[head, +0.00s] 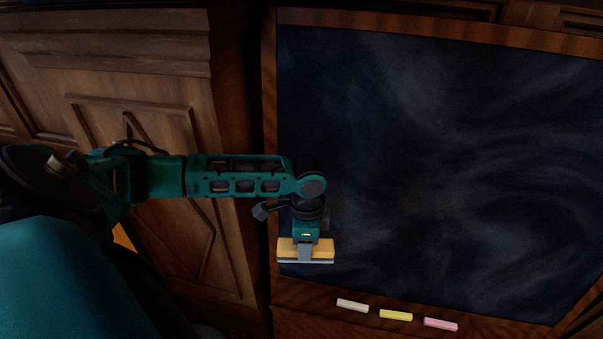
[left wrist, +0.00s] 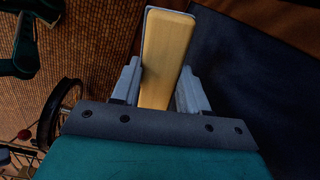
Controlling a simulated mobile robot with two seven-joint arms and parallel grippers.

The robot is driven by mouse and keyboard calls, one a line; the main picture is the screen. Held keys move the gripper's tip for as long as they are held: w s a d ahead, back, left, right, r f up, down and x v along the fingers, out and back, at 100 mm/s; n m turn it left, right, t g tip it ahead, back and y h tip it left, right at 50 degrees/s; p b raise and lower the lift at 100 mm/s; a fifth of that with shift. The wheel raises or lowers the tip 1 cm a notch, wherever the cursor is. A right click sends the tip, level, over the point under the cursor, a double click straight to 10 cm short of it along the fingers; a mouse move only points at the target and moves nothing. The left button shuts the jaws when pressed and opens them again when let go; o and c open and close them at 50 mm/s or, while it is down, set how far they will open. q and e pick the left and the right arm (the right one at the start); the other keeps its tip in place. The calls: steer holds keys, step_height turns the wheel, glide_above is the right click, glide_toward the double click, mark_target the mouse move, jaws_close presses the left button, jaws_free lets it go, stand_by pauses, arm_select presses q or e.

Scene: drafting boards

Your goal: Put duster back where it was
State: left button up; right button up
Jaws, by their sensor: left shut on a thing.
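The duster (head: 289,250) has a yellow-tan body with a pale grey edge. My left gripper (head: 305,251) is shut on it and holds it at the lower left corner of the dark chalkboard (head: 440,150). In the left wrist view the duster (left wrist: 166,55) stands between the two grey fingers of the left gripper (left wrist: 160,90). I cannot tell whether the duster touches the board. My right gripper is not in view.
Along the wooden ledge (head: 300,293) below the board lie a white chalk (head: 352,305), a yellow chalk (head: 396,315) and a pink chalk (head: 440,323). The ledge left of the white chalk is bare. Wooden panelling (head: 130,70) stands at the left.

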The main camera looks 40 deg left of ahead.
arm_select(q)
steer(key=shift+s+a+r+n, duration=0.2)
steer(key=shift+a+n, duration=0.25)
steer(key=shift+n, duration=0.35)
step_height(320, 180, down, 16)
steer(key=b, duration=0.6)
step_height(320, 180, down, 3)
steer(key=shift+f+b, duration=0.15)
steer(key=shift+b, duration=0.85)
steer(key=shift+f, duration=0.55)
steer(key=o, duration=1)
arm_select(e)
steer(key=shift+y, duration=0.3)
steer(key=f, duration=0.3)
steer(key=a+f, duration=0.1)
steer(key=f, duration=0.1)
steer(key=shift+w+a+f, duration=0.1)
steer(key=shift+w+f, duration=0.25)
